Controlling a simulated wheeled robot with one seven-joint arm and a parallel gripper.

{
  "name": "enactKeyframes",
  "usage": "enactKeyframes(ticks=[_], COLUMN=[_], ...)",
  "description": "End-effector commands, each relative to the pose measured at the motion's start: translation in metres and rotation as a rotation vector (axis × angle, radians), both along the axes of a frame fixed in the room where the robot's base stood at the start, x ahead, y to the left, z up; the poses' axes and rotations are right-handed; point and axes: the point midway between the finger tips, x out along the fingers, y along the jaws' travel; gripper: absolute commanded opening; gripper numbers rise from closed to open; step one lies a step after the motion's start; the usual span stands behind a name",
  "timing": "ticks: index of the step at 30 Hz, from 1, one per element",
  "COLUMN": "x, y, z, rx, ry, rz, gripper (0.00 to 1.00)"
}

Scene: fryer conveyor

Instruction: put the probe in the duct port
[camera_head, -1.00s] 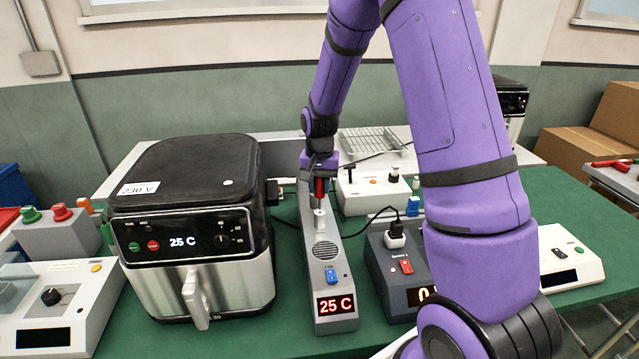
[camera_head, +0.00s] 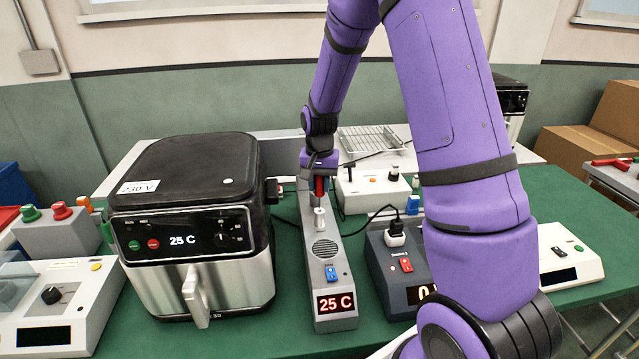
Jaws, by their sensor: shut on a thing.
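My gripper (camera_head: 319,178) points down over the back half of a narrow grey duct unit (camera_head: 336,268). It is shut on the probe (camera_head: 320,187), which shows as a red upright handle between the fingers. Directly below the probe is a small white post-like part (camera_head: 319,217) on top of the duct unit. I cannot tell whether this is the port or the probe's lower end, or whether they touch. The duct unit has a round speaker-like grille, a blue switch and a display reading 25 C.
A black and silver air fryer (camera_head: 190,230) stands close on the left of the duct unit. A dark socket box (camera_head: 392,262) with a white plug (camera_head: 395,236) and black cable stands on the right. A white box (camera_head: 372,190) and a wire rack (camera_head: 370,142) are behind.

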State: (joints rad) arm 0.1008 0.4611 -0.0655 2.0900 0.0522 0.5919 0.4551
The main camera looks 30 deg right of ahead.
Motion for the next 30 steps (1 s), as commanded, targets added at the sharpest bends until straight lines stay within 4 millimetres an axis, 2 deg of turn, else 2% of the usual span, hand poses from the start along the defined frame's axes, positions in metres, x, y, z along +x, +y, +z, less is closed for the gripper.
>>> enactKeyframes(ticks=[30], x=[0.0], y=[0.0], z=[-0.017], rx=[0.0], ry=[0.0], rz=[0.0], gripper=[0.01])
